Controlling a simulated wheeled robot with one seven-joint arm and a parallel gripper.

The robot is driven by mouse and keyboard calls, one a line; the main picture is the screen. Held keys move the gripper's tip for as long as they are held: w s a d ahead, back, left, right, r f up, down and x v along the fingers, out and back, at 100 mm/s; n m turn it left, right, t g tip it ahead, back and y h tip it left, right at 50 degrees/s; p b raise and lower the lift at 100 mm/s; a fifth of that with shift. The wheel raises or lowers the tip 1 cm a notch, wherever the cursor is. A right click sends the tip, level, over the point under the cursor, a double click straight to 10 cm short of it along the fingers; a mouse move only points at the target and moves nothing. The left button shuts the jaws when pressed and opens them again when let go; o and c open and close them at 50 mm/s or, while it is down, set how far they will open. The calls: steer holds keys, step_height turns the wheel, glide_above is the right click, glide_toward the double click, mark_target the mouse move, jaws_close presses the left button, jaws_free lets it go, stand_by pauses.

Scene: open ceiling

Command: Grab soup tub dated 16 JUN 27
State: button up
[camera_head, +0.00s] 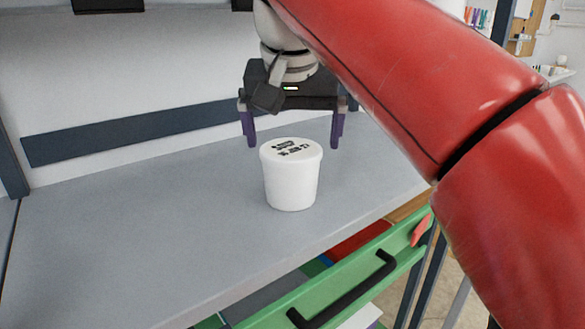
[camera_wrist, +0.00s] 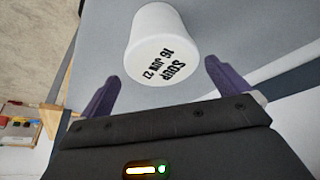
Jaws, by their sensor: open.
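A white soup tub (camera_head: 291,182) stands upright on the grey worktop (camera_head: 130,230) in the head view. Its lid carries black print. In the wrist view the tub (camera_wrist: 155,25) shows its lid toward the camera, and the print reads "SOUP 16 JUN 27". My gripper (camera_head: 292,143) is open, with its two purple fingers spread wide, above and behind the tub. In the wrist view the fingers of my gripper (camera_wrist: 160,80) point toward the tub, which lies between and beyond their tips. I see no contact with the tub.
A green drawer (camera_head: 345,285) with a black handle stands open below the worktop's front edge. A dark strip (camera_head: 130,135) runs along the back wall. The worktop to the left of the tub is clear.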

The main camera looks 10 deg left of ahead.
mark_target(291, 148)
steer(key=b+x, duration=0.1)
steer(key=x, duration=0.4)
steer(key=shift+s+a+f, duration=0.15)
steer(key=shift+a+f, duration=0.05)
steer(key=shift+f, duration=0.05)
steer(key=c, duration=1)
steer(key=shift+r, duration=0.1)
steer(key=shift+c, duration=0.6)
